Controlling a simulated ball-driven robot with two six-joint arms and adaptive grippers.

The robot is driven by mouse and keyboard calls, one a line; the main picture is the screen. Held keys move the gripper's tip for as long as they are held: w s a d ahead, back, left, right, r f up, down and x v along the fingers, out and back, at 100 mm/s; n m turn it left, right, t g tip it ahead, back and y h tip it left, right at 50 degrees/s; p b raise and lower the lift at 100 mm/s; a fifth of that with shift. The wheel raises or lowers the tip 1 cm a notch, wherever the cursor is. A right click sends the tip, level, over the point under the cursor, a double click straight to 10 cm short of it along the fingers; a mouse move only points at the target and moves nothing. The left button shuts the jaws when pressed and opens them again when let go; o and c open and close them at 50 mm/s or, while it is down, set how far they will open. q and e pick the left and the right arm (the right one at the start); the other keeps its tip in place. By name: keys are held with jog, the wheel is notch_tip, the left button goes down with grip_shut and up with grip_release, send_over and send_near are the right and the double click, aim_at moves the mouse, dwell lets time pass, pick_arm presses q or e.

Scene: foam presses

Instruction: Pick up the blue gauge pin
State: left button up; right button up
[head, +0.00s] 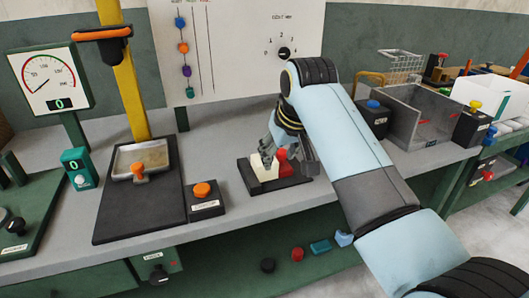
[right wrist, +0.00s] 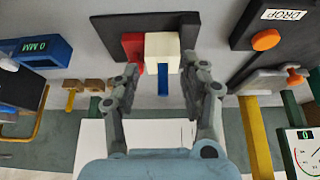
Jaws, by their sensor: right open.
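The blue gauge pin (right wrist: 163,80) shows in the right wrist view as a narrow blue bar below a white block (right wrist: 162,48). A red block (right wrist: 133,46) sits beside the white block on a black base (right wrist: 113,25). In the head view the white block (head: 264,170) and red block (head: 285,167) stand on the black base (head: 256,186); the pin is hidden there. My right gripper (right wrist: 160,78) is open, with one finger on each side of the pin, and neither visibly touches it. In the head view my right gripper (head: 279,148) is partly hidden by its arm. My left gripper is not in view.
Left on the bench are a black press base (head: 110,220) with a yellow column (head: 130,80), and an orange button box (head: 204,198). A grey bin (head: 421,115) stands to the right. A white panel (head: 235,60) rises behind. Several small parts lie below the bench.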

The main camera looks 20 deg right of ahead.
notch_tip(320, 180, up, 6)
jog(key=w+f, duration=0.1)
jog(key=w, duration=0.1)
jog(key=shift+t, duration=0.5)
jog(key=shift+w+a+r+x, duration=0.15)
jog(key=shift+w+x, duration=0.1)
jog(key=shift+x, duration=1.4)
jog(key=shift+w+r+x, duration=0.2)
jog(key=shift+w+x, duration=0.1)
jog(key=shift+x, duration=1.35)
jog(key=shift+w+a+r+x, duration=0.15)
jog(key=shift+w+x, duration=0.1)
jog(key=shift+x, duration=1.4)
grip_shut()
